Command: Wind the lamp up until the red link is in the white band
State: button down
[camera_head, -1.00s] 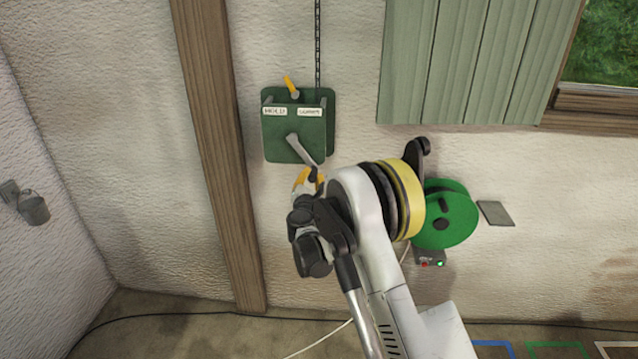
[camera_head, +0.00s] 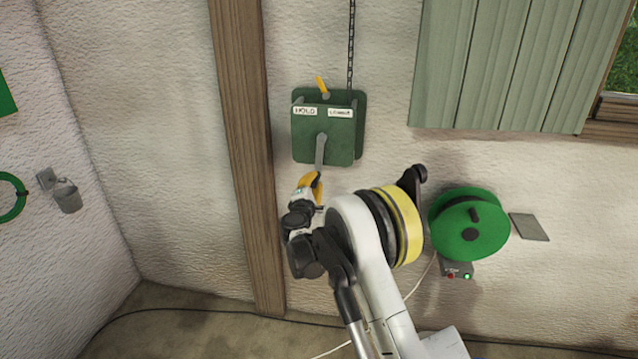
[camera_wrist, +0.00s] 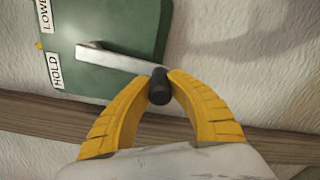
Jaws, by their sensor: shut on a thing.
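The green winch box (camera_head: 322,128) is fixed to the wall, with labels that read HOLD (camera_head: 305,111) and, less clearly, LOWER (camera_head: 340,113). A yellow lever (camera_head: 321,85) on top leans to the HOLD side. A dark chain (camera_head: 351,50) runs up from the box out of view. The grey crank (camera_head: 320,152) points almost straight down. My gripper (camera_head: 311,181) is shut on the crank's black knob, which shows between the yellow fingers in the wrist view (camera_wrist: 159,88). The lamp, the red link and the white band are not in view.
A wooden post (camera_head: 246,160) stands just left of the box. A green reel (camera_head: 468,228) and a small box with red and green lights (camera_head: 457,270) are on the wall at right. Green slatted boards (camera_head: 500,65) hang at upper right. A grey can (camera_head: 67,195) hangs on the left wall.

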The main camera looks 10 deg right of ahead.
jog(key=shift+w+a+r, duration=0.1)
jog(key=shift+a, duration=0.05)
dwell(0.3)
jog(key=c, duration=1.2)
grip_release()
jog(key=v, duration=1.2)
